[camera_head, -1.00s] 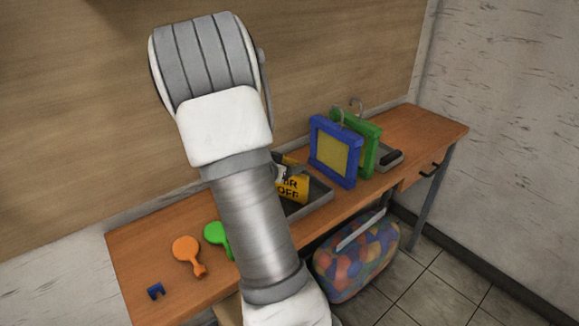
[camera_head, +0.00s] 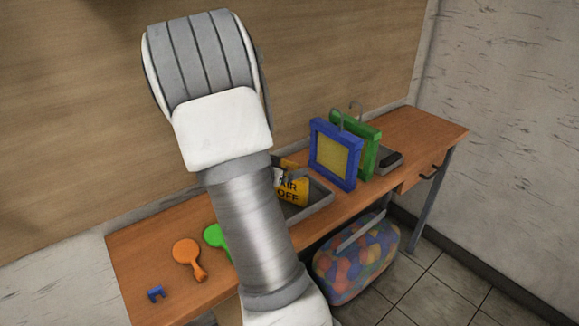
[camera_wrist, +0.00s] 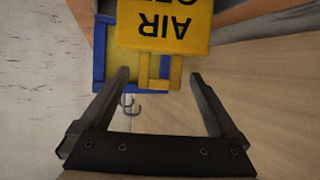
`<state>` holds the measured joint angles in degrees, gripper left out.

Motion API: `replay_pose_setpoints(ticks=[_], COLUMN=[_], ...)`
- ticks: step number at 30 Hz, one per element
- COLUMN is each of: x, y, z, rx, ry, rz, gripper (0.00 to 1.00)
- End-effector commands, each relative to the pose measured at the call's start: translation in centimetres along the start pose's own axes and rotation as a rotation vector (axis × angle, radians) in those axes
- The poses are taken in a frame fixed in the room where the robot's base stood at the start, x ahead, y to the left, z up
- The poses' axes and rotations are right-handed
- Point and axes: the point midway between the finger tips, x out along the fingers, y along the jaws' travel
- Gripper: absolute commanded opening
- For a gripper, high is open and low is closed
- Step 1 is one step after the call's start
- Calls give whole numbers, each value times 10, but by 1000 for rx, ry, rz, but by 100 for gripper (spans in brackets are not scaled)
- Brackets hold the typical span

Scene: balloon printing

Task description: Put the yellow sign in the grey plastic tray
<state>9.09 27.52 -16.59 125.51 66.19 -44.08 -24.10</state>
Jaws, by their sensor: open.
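The yellow sign (camera_head: 291,188), with black "AIR OFF" lettering, shows in the head view at the grey plastic tray (camera_head: 319,204), partly hidden by my arm. It appears to be inside the tray's outline; what it rests on is hidden. In the wrist view the sign (camera_wrist: 165,28) is upside down at the top, with a narrower yellow part reaching down between the fingertips. My gripper (camera_wrist: 159,76) is open, with visible gaps between its fingers and that yellow part. In the head view my gripper is mostly hidden behind my arm.
A blue frame (camera_head: 335,153) and a green frame (camera_head: 368,140) stand right of the tray. Orange (camera_head: 187,252) and green (camera_head: 214,236) paddles and a small blue piece (camera_head: 155,293) lie left. A bag of coloured balls (camera_head: 358,262) is below the bench (camera_head: 437,130).

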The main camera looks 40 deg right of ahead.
Motion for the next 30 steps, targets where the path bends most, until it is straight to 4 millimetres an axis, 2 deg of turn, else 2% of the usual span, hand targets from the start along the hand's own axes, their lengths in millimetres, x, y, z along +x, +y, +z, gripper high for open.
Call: replay_pose_setpoints(ticks=[1, 6, 12, 16, 22, 26, 29, 30], x=[-12, -51, -87, -100, -107, -124, -157, -176], y=[-2, -1, -1, 0, -4, -32, -67, -81], z=[-2, -2, -2, -1, 0, -5, -11, -13], rx=[-1, -1, -1, 0, 5, 28, 36, 30], ry=[-1, 0, 0, -1, -8, -64, -145, -183], rz=[-6, -5, -4, -2, -20, -165, -371, -464], gripper=[97, 97, 97, 97, 97, 97, 97, 97])
